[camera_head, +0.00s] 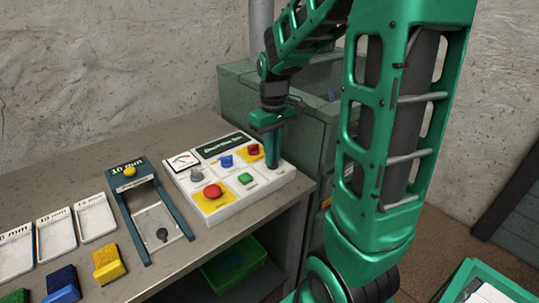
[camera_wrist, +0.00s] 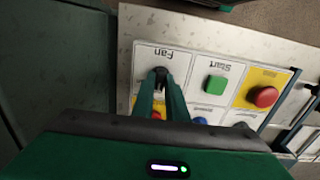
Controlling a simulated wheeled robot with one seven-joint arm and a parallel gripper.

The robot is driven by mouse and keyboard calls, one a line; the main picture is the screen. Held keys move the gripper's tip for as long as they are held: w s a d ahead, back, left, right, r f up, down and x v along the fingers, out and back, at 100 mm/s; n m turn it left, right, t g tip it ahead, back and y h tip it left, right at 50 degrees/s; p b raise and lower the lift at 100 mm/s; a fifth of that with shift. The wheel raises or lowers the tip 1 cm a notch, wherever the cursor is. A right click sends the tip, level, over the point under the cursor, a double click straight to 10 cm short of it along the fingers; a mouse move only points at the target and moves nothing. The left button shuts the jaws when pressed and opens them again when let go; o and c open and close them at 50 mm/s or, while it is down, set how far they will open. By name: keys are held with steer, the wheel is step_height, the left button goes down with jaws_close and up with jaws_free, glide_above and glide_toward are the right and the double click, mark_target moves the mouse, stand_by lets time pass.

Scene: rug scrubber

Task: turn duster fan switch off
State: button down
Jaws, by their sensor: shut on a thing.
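The white control panel (camera_head: 278,178) lies at the right end of the bench. Its fan switch (camera_wrist: 160,72) is a small black knob on a white plate, with the word "Fan" upside down in the wrist view. My gripper (camera_head: 271,161) points down at the panel's right side. In the wrist view my gripper (camera_wrist: 164,92) has its fingers shut on the switch. The fingers hide part of the knob, so I cannot tell its position. In the head view the switch is hidden by my gripper.
Close to the switch are a green start button (camera_wrist: 215,85), a red button (camera_wrist: 265,97) on yellow, and a blue knob (camera_head: 226,161). A grey-green cabinet (camera_head: 243,97) stands behind the panel. A frame device (camera_head: 130,170) and several trays and brushes stand left.

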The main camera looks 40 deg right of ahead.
steer(key=shift+w+r, duration=0.1)
steer(key=shift+w, duration=0.05)
steer(key=c, duration=1.8)
jaws_free()
steer(key=shift+o, duration=0.2)
step_height(320, 180, up, 11)
steer(key=shift+f, duration=0.2)
steer(key=s+f+m, duration=0.3)
steer(key=s+f, duration=0.1)
steer(key=s, duration=0.6)
steer(key=s+a+f+m, duration=0.1)
steer(key=s+f+m, duration=0.3)
steer(key=s, duration=0.7)
steer(key=shift+s+a+f, duration=0.15)
steer(key=shift+a+f, duration=0.1)
steer(key=shift+f, duration=0.05)
